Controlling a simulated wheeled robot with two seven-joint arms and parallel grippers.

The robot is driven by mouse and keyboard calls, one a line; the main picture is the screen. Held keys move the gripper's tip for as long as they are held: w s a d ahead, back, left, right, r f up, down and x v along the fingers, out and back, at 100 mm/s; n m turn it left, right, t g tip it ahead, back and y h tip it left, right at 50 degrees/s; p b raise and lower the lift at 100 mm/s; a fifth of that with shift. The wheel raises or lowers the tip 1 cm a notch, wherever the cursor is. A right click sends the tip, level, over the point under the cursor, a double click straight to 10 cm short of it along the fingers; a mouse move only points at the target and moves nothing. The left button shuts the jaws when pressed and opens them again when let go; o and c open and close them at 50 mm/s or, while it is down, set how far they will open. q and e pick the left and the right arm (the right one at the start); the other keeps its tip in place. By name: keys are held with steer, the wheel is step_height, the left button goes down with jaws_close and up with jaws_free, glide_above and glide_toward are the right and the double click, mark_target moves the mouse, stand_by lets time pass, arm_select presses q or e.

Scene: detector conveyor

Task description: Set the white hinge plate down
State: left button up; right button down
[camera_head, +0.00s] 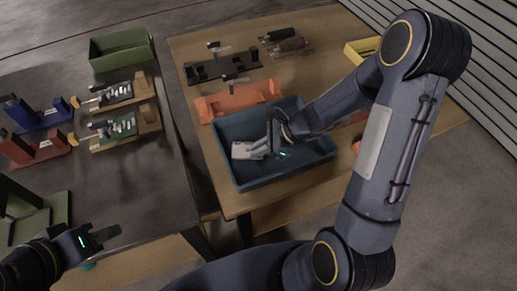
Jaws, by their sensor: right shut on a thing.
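The white hinge plate (245,150) shows at the fingertips of my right gripper (262,150), over the left part of a dark blue bin. My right gripper is shut on the plate. I cannot tell whether the plate touches the bin floor. The blue bin (305,172) stands on the wooden table. My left gripper (104,238) is empty at the lower left, over the front of the dark table, with its two fingers apart.
An orange holder (240,100) lies just behind the bin, with a black fixture (222,67) beyond it. A yellow tray (362,49) is at the back right. The dark table (150,190) holds a green bin (119,48), blue and red fixtures and wooden-based parts. A gap separates the tables.

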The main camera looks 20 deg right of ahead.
steer(key=shift+f, duration=0.2)
steer(key=c, duration=1.5)
jaws_free()
